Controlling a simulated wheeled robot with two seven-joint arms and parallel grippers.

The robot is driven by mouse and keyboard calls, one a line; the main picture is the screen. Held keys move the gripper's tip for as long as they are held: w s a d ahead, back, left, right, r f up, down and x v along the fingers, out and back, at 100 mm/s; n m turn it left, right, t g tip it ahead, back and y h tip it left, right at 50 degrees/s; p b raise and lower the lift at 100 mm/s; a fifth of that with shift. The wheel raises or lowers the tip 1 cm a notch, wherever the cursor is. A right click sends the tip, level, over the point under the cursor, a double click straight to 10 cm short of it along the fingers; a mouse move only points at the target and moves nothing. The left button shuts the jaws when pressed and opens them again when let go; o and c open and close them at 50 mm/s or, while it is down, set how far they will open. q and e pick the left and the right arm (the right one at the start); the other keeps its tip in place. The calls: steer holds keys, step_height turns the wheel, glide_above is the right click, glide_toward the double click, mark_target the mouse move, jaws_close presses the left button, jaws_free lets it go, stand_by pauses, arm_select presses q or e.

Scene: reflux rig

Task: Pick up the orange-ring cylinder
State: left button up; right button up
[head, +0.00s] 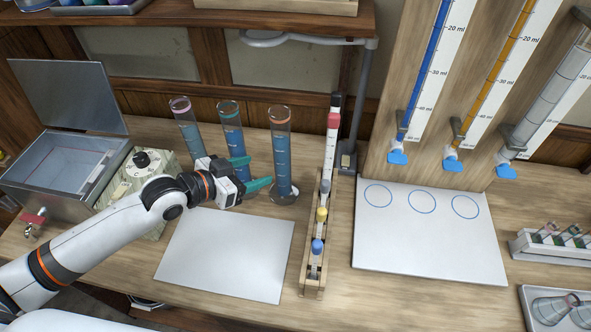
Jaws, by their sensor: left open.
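The orange-ring cylinder (282,158) is a tall clear graduated cylinder with blue markings and an orange ring near its top. It stands upright on the wooden bench, rightmost of three similar cylinders. My left gripper (259,171) is open, with teal fingers pointing right toward the lower part of this cylinder. The fingertips are just left of it, and nothing shows between them. I cannot tell if the lower fingertip touches the glass. My right gripper is not in view.
A teal-ring cylinder (231,130) stands just behind my left gripper, and a pink-ring cylinder (187,125) is farther left. A wooden rack (313,274) with capped items is close on the right. A white sheet (226,258) lies clear in front. A metal stand (357,110) rises behind the rack.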

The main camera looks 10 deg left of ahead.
mark_target(275, 163)
arm_select(q)
steer(key=p+x, duration=0.1)
steer(key=x, duration=0.4)
steer(key=shift+r, duration=0.1)
steer(key=shift+p+x, duration=0.55)
steer(key=shift+x, duration=0.25)
steer(key=shift+w+d+f+p, duration=0.3)
steer(key=shift+w+f, duration=0.15)
steer(key=shift+w, duration=0.15)
steer(key=shift+w+d+f+p, duration=0.2)
steer(key=shift+w+d+f, duration=0.15)
steer(key=shift+w, duration=0.3)
steer(key=shift+w+d+f, duration=0.2)
steer(key=shift+w+f, duration=0.1)
steer(key=shift+w, duration=0.1)
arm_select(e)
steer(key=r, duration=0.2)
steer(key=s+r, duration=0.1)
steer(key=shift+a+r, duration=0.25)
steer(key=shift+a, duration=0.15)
arm_select(q)
steer(key=shift+s, duration=0.1)
steer(key=shift+c, duration=1.4)
jaws_close()
